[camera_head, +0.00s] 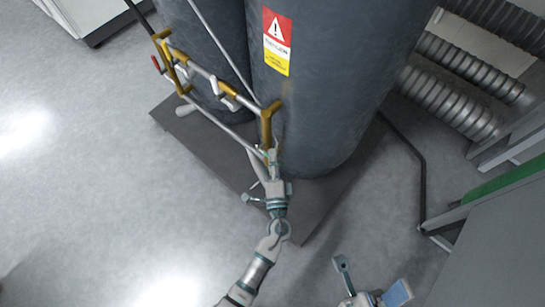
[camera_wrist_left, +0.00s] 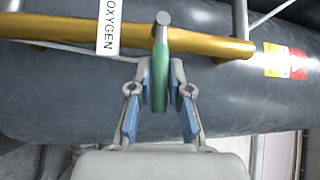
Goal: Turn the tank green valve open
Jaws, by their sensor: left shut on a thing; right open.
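The green valve handle (camera_wrist_left: 160,78) stands edge-on below a brass pipe (camera_wrist_left: 215,45) in the left wrist view. My left gripper (camera_wrist_left: 160,92) has its blue-padded fingers closed on the handle from both sides. In the head view my left gripper (camera_head: 272,158) is at the lower end of the brass pipework (camera_head: 267,125), in front of the dark grey tank (camera_head: 335,90). The handle is too small to make out there. My right gripper (camera_head: 371,280) is open and empty at the bottom, away from the tank.
A white OXYGEN label (camera_wrist_left: 109,25) hangs by the pipe. A second tank (camera_head: 205,45) stands to the left. Both tanks stand on a dark base plate (camera_head: 318,205). Ribbed ducts (camera_head: 450,100) and a grey cabinet (camera_head: 500,250) are at the right. The left floor is clear.

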